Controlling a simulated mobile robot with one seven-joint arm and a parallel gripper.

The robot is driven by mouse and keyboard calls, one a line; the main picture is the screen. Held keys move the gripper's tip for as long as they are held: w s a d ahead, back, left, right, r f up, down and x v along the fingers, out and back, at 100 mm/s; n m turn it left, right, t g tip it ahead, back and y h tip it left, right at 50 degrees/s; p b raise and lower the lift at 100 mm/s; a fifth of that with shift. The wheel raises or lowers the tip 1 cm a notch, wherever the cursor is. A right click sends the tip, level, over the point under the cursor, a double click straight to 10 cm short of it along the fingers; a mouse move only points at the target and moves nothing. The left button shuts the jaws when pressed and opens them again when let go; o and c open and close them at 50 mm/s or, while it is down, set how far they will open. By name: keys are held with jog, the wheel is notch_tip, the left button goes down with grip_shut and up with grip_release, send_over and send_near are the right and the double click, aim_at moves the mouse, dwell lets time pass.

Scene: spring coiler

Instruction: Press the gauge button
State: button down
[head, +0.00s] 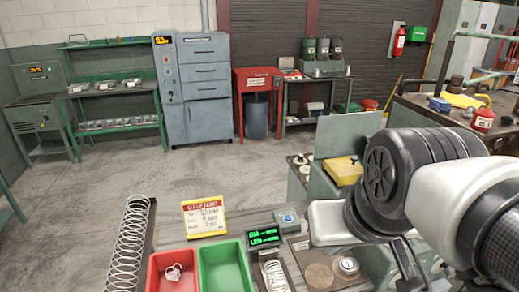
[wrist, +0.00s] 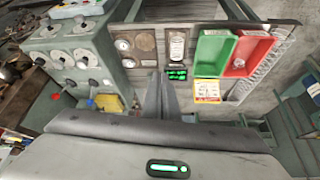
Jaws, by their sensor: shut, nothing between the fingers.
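The gauge display (head: 264,237) is a small black box with green DIA and LEN readouts on the bench; it also shows in the wrist view (wrist: 177,74). Beside it in the head view is a small grey box with a blue-green round top (head: 288,217), which looks like the gauge button. I cannot make out this button clearly in the wrist view. My gripper (wrist: 161,76) is shut and empty, its fingers reaching over the bench just left of the display in the wrist view. In the head view my wrist hides the fingers, and contact cannot be told.
A red bin (head: 157,279), a green bin (head: 229,268) and a set-up ticket (head: 204,217) stand left of the display. A long spring (head: 129,245) lies at the far left. A round dial (head: 348,266) sits at right. A machine with several knobs (wrist: 75,60) stands close by.

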jog(key=w+d+f+h+p, duration=0.1)
jog(key=w+d+f+h, duration=0.15)
jog(key=w, duration=0.85)
jog(key=w+d+f+h, duration=0.1)
jog(key=w+d+h, duration=0.2)
jog(key=w, duration=0.8)
jog(key=w+a+f+t, duration=0.1)
jog(key=w+a+f, duration=0.2)
jog(key=w+f, duration=0.4)
jog(key=w+a+f+n+p, duration=0.1)
jog(key=w+a+f, duration=0.2)
jog(key=w+f, duration=0.4)
jog(key=shift+w+a+f+n+t, duration=0.15)
jog(key=shift+w+f+n+t, duration=0.2)
jog(key=shift+w, duration=0.65)
jog(key=b, duration=0.4)
send_over(288, 218)
jog(key=f, duration=0.8)
jog(key=shift+s+a, duration=0.3)
jog(key=shift+a, duration=0.05)
jog(key=shift+f+b, duration=0.35)
jog(key=shift+b, duration=0.55)
